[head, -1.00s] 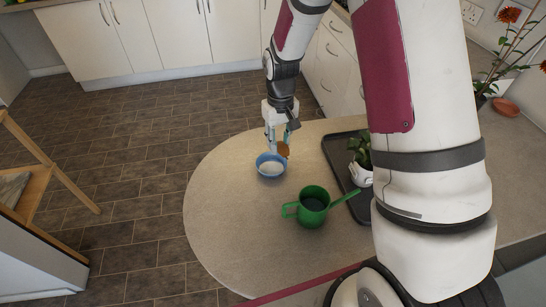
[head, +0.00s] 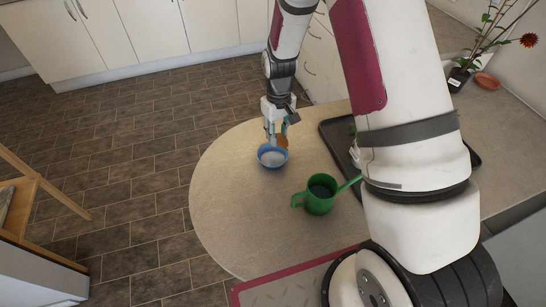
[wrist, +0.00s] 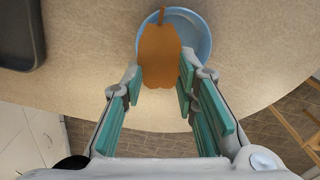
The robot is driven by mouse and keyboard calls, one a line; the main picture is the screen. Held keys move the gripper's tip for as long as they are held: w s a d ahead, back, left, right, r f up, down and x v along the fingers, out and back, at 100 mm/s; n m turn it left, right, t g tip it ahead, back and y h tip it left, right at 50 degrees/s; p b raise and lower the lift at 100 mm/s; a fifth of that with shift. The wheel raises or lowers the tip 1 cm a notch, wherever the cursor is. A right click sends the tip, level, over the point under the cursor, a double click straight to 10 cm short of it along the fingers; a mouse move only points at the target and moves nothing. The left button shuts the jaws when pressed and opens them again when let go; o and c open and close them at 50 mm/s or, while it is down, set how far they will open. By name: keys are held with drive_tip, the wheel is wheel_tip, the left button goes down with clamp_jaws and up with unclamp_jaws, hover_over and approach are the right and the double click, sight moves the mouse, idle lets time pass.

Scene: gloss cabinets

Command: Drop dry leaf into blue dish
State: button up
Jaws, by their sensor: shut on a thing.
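The dry leaf (wrist: 158,55) is brown-orange and is held between the teal finger pads of my gripper (wrist: 160,85). In the wrist view its stem end overlaps the blue dish. In the head view the leaf (head: 281,141) hangs below my gripper (head: 276,132), right at the dish's far edge. The blue dish (head: 272,163) is a small round bowl with a pale inside, upright on the rounded table end. It also shows in the wrist view (wrist: 203,35), partly hidden by the leaf. I cannot tell whether the leaf touches the dish.
A green watering can (head: 320,196) stands to the right of the dish on the table (head: 235,215). A dark tray (head: 335,135) lies farther right, partly behind my arm. A potted flower (head: 462,75) and a terracotta saucer (head: 487,81) are at the back right. The table's left end is clear.

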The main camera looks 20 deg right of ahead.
drive_tip(key=shift+f, duration=0.3)
drive_tip(key=o, duration=0.7)
drive_tip(key=shift+o, duration=0.2)
wheel_tip(320, 180, up, 12)
idle(0.4)
